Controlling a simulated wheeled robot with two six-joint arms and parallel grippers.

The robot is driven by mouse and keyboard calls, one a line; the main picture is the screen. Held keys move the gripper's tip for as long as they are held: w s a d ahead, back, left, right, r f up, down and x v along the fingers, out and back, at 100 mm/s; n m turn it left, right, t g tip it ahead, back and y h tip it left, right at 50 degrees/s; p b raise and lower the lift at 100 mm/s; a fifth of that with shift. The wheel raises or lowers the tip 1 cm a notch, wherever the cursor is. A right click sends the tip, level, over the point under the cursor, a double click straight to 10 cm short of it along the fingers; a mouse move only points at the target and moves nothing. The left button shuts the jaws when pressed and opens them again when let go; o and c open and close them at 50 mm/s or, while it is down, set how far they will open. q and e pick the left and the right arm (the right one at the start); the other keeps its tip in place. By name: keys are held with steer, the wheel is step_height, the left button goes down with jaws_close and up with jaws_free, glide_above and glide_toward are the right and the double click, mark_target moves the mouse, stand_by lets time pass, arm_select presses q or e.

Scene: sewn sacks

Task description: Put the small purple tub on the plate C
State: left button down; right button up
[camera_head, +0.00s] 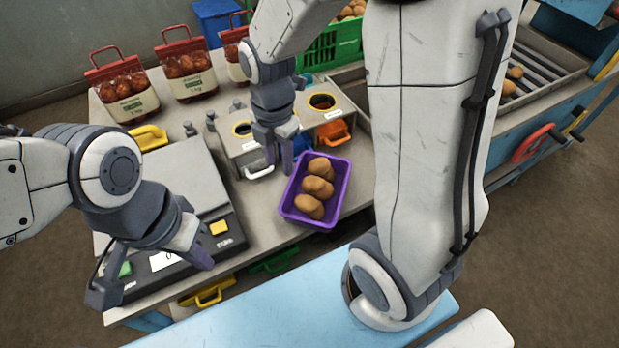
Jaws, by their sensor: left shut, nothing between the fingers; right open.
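The small purple tub (336,201) holds several potatoes (318,183) and sits at the table's front edge. My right gripper (278,160) is open, its fingers pointing down at the tub's upper left corner. I cannot tell whether they touch the rim. My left gripper (196,250) is shut and empty over the front of a scale with a grey plate (182,172). The plate looks bare. A white label (165,261) on the scale's front is partly hidden by this gripper, and I cannot read a C on it.
Grey bins with round openings (323,101) stand behind the tub. Red-topped bags (187,68) line the back, with a green crate (335,42) right of them. A yellow scoop (150,137) lies behind the scale.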

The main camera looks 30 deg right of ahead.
mark_target(294, 182)
steer(key=w+d+f+n, duration=0.2)
steer(key=d+n, duration=0.1)
steer(key=shift+w+d+f, duration=0.1)
steer(key=shift+d+f, duration=0.1)
steer(key=shift+d+f+n, duration=0.1)
steer(key=shift+f+n, duration=0.2)
steer(key=shift+f, duration=0.05)
step_height(294, 182, down, 10)
steer(key=shift+r+p, duration=0.15)
steer(key=shift+p, duration=0.35)
steer(key=shift+s, duration=0.2)
jaws_close()
stand_by(0.7)
